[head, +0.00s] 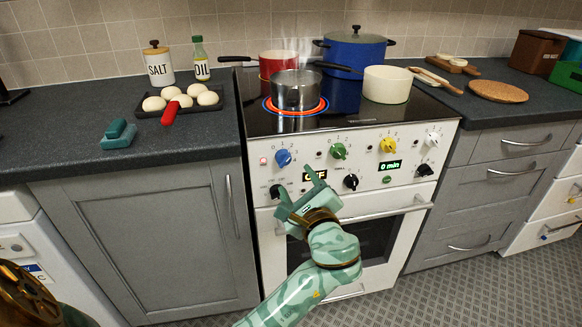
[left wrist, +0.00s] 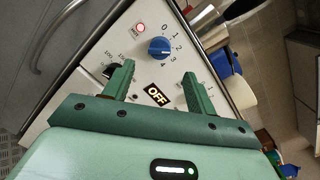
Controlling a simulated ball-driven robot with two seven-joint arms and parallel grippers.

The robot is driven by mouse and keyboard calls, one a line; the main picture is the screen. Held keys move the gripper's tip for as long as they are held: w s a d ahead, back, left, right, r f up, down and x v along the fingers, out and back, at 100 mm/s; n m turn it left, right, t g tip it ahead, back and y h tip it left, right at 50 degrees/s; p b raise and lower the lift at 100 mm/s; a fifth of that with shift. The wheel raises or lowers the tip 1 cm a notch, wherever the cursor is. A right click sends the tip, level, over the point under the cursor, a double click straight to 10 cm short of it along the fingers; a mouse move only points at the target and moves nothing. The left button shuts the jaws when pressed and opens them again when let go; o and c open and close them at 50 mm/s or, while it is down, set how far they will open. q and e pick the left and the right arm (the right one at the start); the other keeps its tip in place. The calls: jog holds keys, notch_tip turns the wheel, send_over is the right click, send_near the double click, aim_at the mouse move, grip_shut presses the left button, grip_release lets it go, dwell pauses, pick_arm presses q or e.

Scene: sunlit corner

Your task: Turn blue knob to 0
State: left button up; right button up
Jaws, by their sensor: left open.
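The blue knob (head: 283,157) is on the upper left of the white stove's control panel, with a scale of digits from 0 to 4 around it. It also shows in the left wrist view (left wrist: 159,46), just beyond the fingertips; its exact pointer setting is too small to read surely. My left gripper (head: 297,183) is open and empty in front of the panel, a little below the knob. In the left wrist view its two fingers (left wrist: 159,72) stand apart, with the knob ahead between them and not gripped. My right gripper is not in view.
A steel pot (head: 296,90) stands on a glowing red burner. A green knob (head: 338,151), a yellow knob (head: 388,146) and black knobs (head: 351,181) share the panel. An oven handle (head: 385,213) runs below. A tray (head: 152,113) of buns lies on the left counter.

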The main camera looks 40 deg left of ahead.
aim_at(286, 163)
pick_arm(q)
jog(key=b+x, duration=0.1)
jog(key=x, duration=0.2)
jog(key=b+x, duration=0.1)
jog(key=x, duration=0.3)
jog(key=shift+f, duration=0.25)
jog(key=shift+w+a+r+b, duration=0.15)
jog(key=shift+w+a+b, duration=0.2)
jog(key=shift+a, duration=0.2)
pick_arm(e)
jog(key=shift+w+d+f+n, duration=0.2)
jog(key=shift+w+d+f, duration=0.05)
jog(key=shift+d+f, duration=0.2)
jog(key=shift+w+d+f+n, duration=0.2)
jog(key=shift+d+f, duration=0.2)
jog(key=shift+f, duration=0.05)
pick_arm(q)
jog(key=c, duration=1)
